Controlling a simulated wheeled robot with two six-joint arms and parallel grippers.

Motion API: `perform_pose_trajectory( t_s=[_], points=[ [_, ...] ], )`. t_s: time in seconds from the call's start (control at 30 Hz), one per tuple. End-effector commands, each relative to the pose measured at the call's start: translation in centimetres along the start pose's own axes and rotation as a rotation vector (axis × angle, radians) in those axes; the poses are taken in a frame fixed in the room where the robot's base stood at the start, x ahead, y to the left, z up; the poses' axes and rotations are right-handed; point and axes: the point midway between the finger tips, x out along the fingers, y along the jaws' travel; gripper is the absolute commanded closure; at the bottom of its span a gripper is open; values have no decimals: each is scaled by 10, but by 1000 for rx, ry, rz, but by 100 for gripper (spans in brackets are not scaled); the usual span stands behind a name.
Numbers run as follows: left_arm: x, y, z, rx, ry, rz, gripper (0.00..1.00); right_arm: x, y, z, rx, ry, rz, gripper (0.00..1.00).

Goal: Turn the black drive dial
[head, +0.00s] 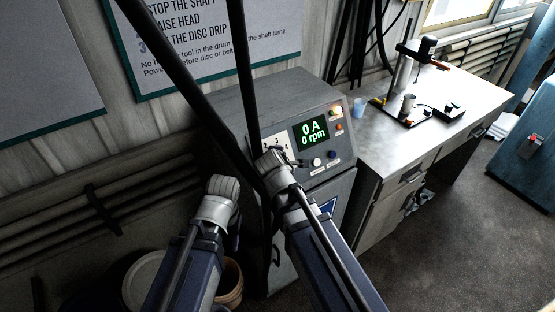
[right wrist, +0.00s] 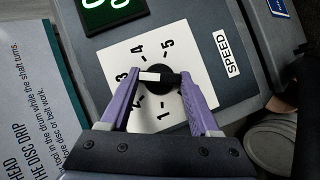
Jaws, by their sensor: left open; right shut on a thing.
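The black drive dial (right wrist: 160,82) sits on a white plate (right wrist: 187,62) numbered 1 to 5, beside a SPEED label. A white mark on it lies to the left in the right wrist view, on the side of the 3. My right gripper (right wrist: 160,76) has its two purple fingers on either side of the dial and is shut on it. In the head view my right gripper (head: 275,160) is at the control panel and largely covers the dial. My left gripper (head: 222,190) is open and empty, left of the cabinet and away from the panel.
The grey cabinet (head: 265,95) has a green display (head: 311,133) reading 0 A and 0 rpm, with several buttons. A workbench (head: 450,90) with a small stand, cups and a dark device is to the right. A bucket (head: 230,285) stands low between my arms. Floor at right is mostly clear.

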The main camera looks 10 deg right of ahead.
Motion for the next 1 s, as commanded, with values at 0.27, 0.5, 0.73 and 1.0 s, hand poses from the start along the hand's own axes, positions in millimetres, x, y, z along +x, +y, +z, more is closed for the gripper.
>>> perform_pose_trajectory(
  t_s=[0.27,0.5,0.73,1.0],
  points=[
    [2,0,0,0,0,0,50,-1,-2,1,-16,-2,4,93],
    [2,0,0,0,0,0,50,-1,-2,1,-15,-2,4,93],
    [2,0,0,0,0,0,50,0,-1,0,-15,-1,6,14],
    [2,0,0,0,0,0,50,0,-1,0,-15,-1,8,7]
  ],
)
